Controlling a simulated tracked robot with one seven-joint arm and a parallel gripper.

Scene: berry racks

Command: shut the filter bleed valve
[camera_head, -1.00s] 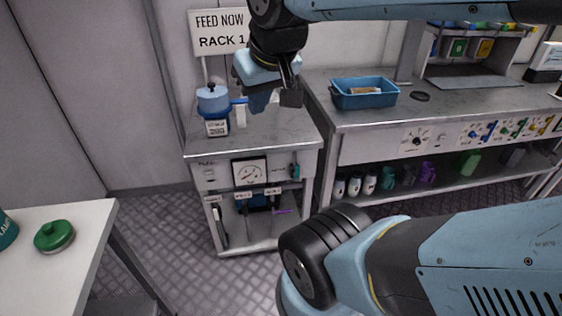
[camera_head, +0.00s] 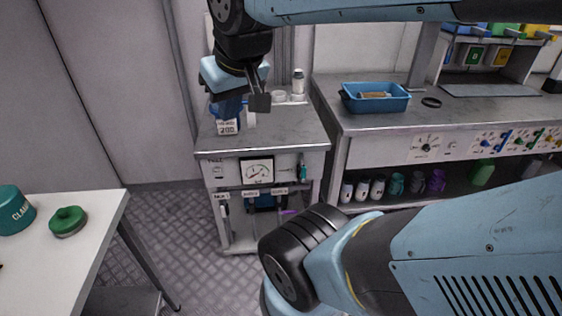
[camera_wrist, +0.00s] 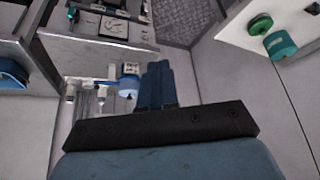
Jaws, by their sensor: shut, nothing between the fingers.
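A small dosing cart (camera_head: 275,148) stands at the middle left in the head view. My gripper (camera_head: 260,101) is shut and empty, in front of and above the cart top, apart from the panel. In the wrist view my gripper (camera_wrist: 157,82) points toward the cart, whose gauge (camera_wrist: 113,27) shows upper left.
A blue-lidded device (camera_head: 228,118) and a white bottle (camera_head: 299,82) stand on the cart. A bench with a blue tray (camera_head: 375,97) stands to the right. Floor between is clear.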

